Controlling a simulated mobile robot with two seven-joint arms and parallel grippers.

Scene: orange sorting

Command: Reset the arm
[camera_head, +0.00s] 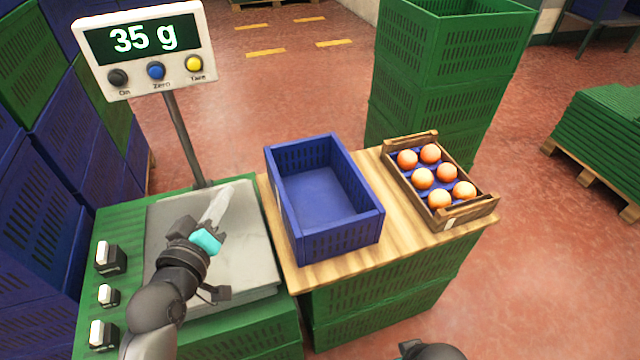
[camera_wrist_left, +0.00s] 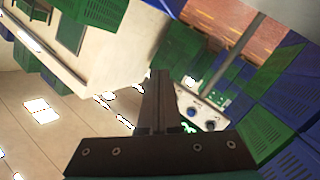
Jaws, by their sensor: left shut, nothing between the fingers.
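My left arm comes in from the lower left in the head view, and its gripper (camera_head: 216,207) is over the grey scale plate (camera_head: 255,260). The gripper is shut and empty. In the left wrist view the shut fingers (camera_wrist_left: 160,78) meet in the middle, with nothing between them. The scale display (camera_head: 145,42) reads 35 g. A small dark round part at the bottom edge of the head view may be my right arm; its gripper does not show.
An empty blue crate (camera_head: 350,240) stands on the wooden board (camera_head: 400,250). A wooden crate (camera_head: 470,210) with several oranges (camera_head: 423,178) is to its right. Green crates (camera_head: 445,60) stack behind. Switches (camera_head: 110,258) stand left of the plate.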

